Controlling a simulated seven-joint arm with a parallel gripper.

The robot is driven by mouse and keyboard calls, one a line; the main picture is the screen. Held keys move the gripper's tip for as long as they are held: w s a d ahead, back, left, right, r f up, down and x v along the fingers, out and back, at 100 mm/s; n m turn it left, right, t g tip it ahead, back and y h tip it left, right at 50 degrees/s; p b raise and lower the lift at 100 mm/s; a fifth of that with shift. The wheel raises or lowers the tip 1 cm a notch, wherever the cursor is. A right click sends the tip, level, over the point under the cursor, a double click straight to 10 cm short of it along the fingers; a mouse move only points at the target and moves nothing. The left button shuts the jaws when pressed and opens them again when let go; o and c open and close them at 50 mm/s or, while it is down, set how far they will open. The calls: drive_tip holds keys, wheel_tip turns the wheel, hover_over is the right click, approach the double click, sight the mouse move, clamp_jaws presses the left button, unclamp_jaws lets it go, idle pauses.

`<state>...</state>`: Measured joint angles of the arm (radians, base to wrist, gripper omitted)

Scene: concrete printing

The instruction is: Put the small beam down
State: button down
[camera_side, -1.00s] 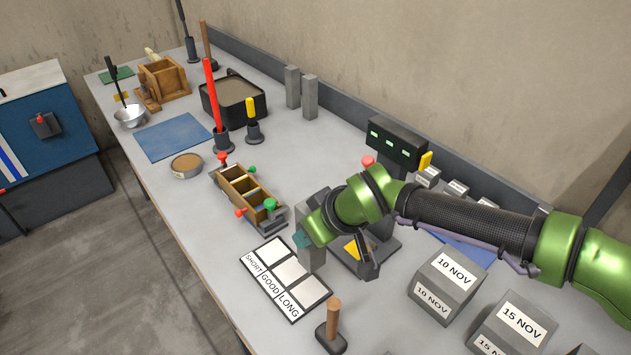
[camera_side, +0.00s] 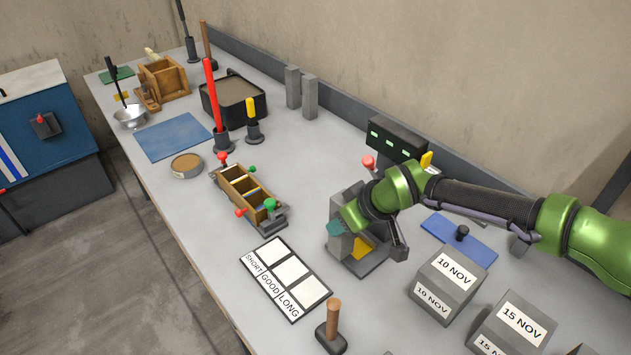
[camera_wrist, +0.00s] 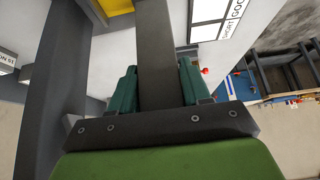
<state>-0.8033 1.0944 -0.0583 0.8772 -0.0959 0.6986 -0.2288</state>
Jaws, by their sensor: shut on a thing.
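My gripper (camera_side: 338,228) has teal fingers and is shut on the small beam (camera_side: 340,248), a grey block held upright. It is over the left part of the dark measuring stand (camera_side: 372,268), beside its yellow pad (camera_side: 362,249). In the wrist view, the beam (camera_wrist: 157,50) runs between the two teal fingers (camera_wrist: 158,88). I cannot tell whether the beam's lower end touches the stand. The board marked SHORT, GOOD and LONG (camera_side: 268,283) lies to the left, with its white cells empty; part of it (camera_wrist: 212,18) shows in the wrist view.
A display box with green digits (camera_side: 397,145) stands behind my gripper. A wooden mould (camera_side: 245,188) lies to the left, a mallet (camera_side: 332,325) in front. Dated concrete cubes (camera_side: 447,285) and a blue plate (camera_side: 460,240) are to the right.

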drive_tip(key=w+d+f, duration=0.3)
drive_tip(key=w+d, duration=0.1)
idle(0.3)
drive_tip(key=shift+w, duration=0.1)
drive_tip(key=shift+f, duration=0.2)
drive_tip(key=c, duration=0.5)
unclamp_jaws()
drive_tip(key=shift+f, duration=0.15)
